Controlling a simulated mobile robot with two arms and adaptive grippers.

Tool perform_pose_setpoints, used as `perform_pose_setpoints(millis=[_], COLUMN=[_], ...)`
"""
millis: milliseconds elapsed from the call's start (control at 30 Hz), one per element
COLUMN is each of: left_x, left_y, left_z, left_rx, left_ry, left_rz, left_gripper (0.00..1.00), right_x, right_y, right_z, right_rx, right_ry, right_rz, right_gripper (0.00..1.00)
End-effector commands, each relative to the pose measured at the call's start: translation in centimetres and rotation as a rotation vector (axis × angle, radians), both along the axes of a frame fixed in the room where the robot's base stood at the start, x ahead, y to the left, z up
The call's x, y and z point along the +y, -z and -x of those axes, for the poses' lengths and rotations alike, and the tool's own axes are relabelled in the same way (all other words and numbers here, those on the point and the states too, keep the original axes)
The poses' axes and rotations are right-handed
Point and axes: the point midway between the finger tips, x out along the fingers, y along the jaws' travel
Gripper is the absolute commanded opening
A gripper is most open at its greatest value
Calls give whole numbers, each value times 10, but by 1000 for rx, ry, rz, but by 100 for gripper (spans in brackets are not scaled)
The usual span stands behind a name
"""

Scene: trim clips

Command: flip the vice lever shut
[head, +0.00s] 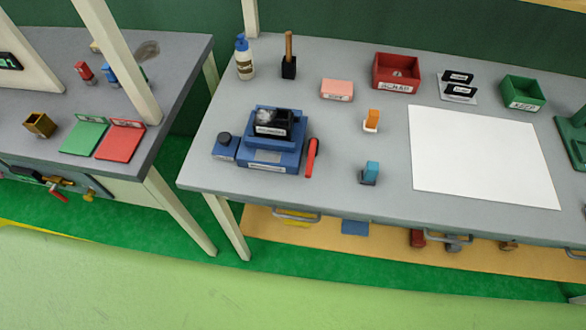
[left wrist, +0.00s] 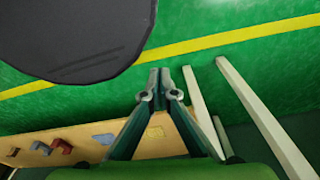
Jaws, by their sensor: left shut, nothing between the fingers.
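The blue vice (head: 268,145) stands on the left part of the grey workbench, with a dark labelled piece (head: 273,124) on top of it. Its red lever (head: 312,158) is at the vice's right side and stands tilted up from the bench. Neither gripper shows in the head view. In the left wrist view my left gripper (left wrist: 166,82) is shut and empty, above the green floor and away from the vice. The vice and lever are not in the left wrist view. My right gripper is not in view.
On the grey bench (head: 230,180) are a white sheet (head: 483,157), an orange clip (head: 371,119), a blue clip (head: 370,172), a red bin (head: 396,73), a green bin (head: 523,92), and a bottle (head: 243,58). A second bench (head: 30,100) stands at the left across a gap. Green floor lies in front.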

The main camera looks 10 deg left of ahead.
Motion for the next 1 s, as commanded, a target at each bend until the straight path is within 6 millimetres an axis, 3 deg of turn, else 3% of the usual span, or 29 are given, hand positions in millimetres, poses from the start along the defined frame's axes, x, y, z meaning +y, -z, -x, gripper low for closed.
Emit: perform_pose_setpoints(millis=[200, 500, 733, 1000], left_x=[-9, -16, -19, -28], left_y=[-33, -100, -163, -244], left_z=[-50, -100, -123, -132], left_rx=[-34, -76, -112, -173], left_ry=[-7, -17, -31, -66], left_rz=[5, 10, 27, 132], left_gripper=[0, 0, 0, 0], right_x=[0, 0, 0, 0], right_y=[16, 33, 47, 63], right_z=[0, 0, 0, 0], right_rx=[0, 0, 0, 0], right_ry=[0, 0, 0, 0], right_rz=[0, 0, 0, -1], right_gripper=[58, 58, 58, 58])
